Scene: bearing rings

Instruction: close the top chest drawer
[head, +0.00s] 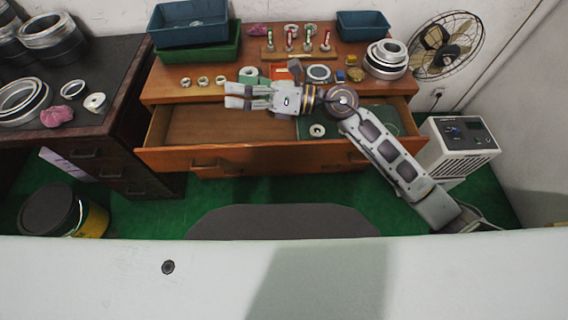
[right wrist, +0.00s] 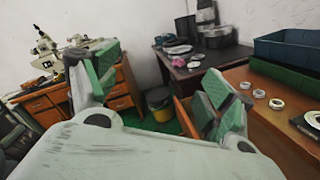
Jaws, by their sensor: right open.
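The wooden chest (head: 273,90) stands against the back wall, and its top drawer (head: 190,158) is pulled out toward me. Inside the drawer a bare wooden bottom shows at the left, and a ring (head: 317,130) lies on a green surface at the right. My right gripper (head: 228,96) is open and empty over the drawer's back part, near the chest top's front edge, with its fingers pointing left. In the right wrist view its green-padded fingers (right wrist: 155,95) are spread wide. A corner of the drawer (right wrist: 184,115) shows behind one finger. My left gripper is not in view.
Blue (head: 190,22) and green bins, upright posts and several rings sit on the chest top. A dark desk (head: 95,130) with rings stands left. A yellow-black bucket (head: 92,217) is on the green floor. A white heater unit (head: 458,148) and a fan (head: 447,45) are right.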

